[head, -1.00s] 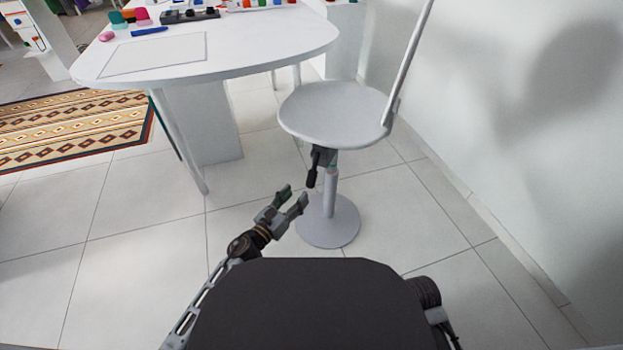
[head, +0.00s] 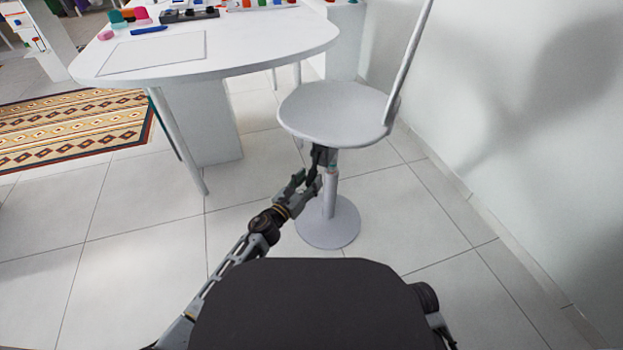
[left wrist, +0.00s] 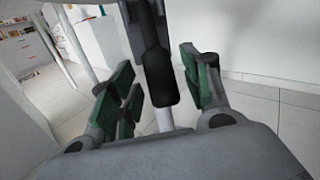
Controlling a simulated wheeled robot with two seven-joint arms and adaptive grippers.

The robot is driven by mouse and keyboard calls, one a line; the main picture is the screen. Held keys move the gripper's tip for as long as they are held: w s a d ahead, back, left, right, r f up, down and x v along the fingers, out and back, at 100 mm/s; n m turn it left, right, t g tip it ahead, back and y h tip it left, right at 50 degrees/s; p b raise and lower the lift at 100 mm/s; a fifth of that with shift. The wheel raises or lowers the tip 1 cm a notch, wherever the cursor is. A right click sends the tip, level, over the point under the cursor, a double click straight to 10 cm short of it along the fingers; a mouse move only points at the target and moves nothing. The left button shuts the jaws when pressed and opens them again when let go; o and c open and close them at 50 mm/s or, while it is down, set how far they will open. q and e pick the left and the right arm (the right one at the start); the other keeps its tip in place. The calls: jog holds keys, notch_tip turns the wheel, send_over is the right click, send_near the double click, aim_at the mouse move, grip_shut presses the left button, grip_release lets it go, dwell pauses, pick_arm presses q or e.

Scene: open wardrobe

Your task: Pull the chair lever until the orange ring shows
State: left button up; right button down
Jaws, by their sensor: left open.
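The white chair (head: 336,112) stands on a round base beside the table. Its dark lever (head: 313,170) hangs below the seat, beside the post. In the left wrist view the black lever handle (left wrist: 158,78) lies between the green-padded fingers. My left gripper (head: 308,182) is open around the lever handle, with a gap on each side of it. No orange ring shows in either view. The right gripper is not in view.
A white table (head: 250,58) with several coloured items stands left of the chair. The white wall (head: 500,110) runs along the right. A patterned rug (head: 70,130) lies at the left. The tiled floor in front of the chair is clear.

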pick_arm(q)
jog(key=shift+x, duration=0.85)
jog(key=shift+c, duration=0.2)
grip_shut()
